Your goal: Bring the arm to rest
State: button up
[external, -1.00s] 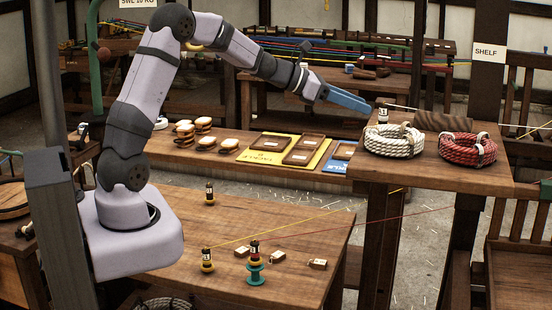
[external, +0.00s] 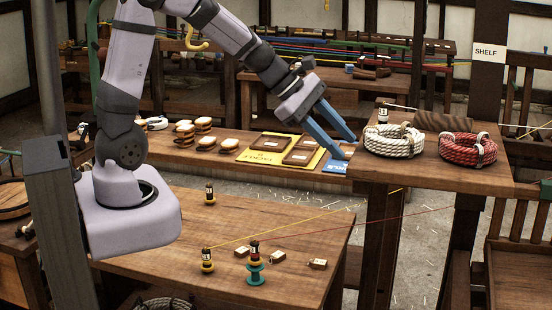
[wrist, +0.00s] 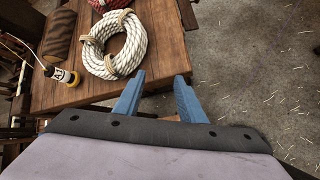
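My gripper (external: 343,147) has two blue fingers set apart, with nothing between them. In the external view it points down and to the right, in front of the left edge of the shelf table. In the wrist view, my gripper (wrist: 158,82) shows its fingers apart near the table's edge, beside a coil of white rope (wrist: 117,44) and not touching it. The white rope coil also shows in the external view (external: 393,140), lying on the shelf table (external: 440,176) next to a red rope coil (external: 467,150).
A bobbin (external: 383,112) and a brown roll (external: 446,122) are on the shelf table. The front bench (external: 300,223) holds several bobbins and tags. A yellow mat (external: 262,156) with trays and a blue mat (external: 337,162) lie on the bench behind. Bare floor (wrist: 250,50) is right of the shelf table.

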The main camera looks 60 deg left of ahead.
jog(key=s+a+f+m+g+y+p, duration=0.1)
jog(key=s+a+f+m+g+y, duration=0.2)
jog(key=s+m, duration=0.85)
jog(key=s+a+f+m+g+y+p, duration=0.15)
jog(key=s+f+m+g, duration=0.3)
jog(key=s+m, duration=0.75)
jog(key=shift+n+y, duration=0.25)
jog(key=shift+n, duration=0.4)
jog(key=f+b, duration=0.3)
jog(key=s+f+b, duration=0.1)
jog(key=f+b, duration=0.1)
jog(key=shift+d+f, duration=0.1)
jog(key=shift+f, duration=0.15)
